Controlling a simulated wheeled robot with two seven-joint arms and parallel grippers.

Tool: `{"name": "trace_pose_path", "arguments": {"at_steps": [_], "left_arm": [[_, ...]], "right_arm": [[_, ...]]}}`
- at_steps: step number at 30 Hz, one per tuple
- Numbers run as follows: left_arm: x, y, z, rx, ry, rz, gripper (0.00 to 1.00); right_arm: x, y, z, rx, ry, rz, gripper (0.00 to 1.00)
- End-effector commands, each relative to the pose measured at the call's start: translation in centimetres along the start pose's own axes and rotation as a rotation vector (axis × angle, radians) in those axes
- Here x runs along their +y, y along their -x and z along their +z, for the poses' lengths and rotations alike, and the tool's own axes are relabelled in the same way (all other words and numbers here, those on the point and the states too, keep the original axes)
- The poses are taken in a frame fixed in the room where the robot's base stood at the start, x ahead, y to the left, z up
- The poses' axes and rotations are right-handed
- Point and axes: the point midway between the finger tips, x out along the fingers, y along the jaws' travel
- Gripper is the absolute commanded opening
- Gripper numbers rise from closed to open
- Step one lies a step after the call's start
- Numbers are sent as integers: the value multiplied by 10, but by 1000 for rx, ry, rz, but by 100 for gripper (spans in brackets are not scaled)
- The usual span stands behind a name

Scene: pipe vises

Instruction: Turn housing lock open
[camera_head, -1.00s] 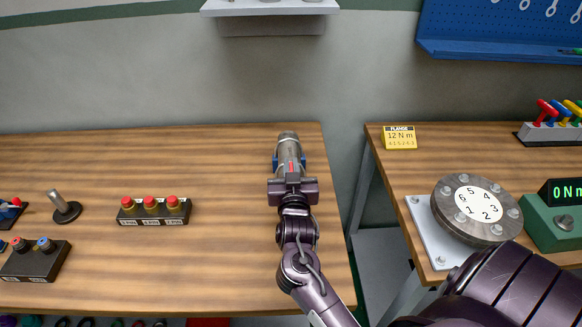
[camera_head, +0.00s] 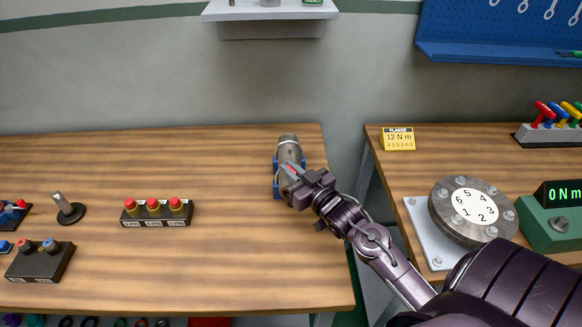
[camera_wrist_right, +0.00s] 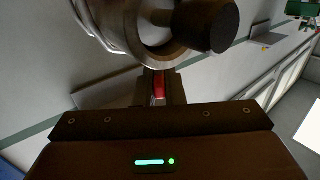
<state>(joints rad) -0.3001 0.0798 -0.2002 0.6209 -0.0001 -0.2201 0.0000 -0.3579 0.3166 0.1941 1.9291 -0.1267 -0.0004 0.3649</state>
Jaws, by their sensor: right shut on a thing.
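The housing (camera_head: 288,148) is a grey metal cylinder in a blue cradle (camera_head: 276,180), near the back right of the left bench. My right gripper (camera_head: 294,175) is at its front end, shut on a red lock lever (camera_head: 292,169). In the right wrist view the red lever (camera_wrist_right: 158,86) shows between the fingers, just below the round metal housing rim (camera_wrist_right: 120,30). A dark round knob (camera_wrist_right: 207,25) stands out beside the rim. The fingers hide part of the lever. My left gripper is not in view.
A block with several red buttons (camera_head: 154,212), a metal post (camera_head: 68,206) and a dark box (camera_head: 40,261) stand to the left on the bench. Right of a gap, a second bench holds a bolted flange (camera_head: 472,211) and a green readout (camera_head: 562,215). The middle of the left bench is clear.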

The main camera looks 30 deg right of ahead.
Motion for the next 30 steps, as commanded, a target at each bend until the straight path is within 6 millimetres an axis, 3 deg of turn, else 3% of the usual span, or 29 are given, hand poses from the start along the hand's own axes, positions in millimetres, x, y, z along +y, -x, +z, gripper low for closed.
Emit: {"name": "trace_pose_path", "arguments": {"at_steps": [7,14,30], "left_arm": [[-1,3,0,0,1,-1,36],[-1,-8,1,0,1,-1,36],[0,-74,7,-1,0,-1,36]], "right_arm": [[2,-1,-1,1,6,-236,0],[2,-1,2,1,6,-455,0],[2,-2,3,5,7,-869,0]]}}
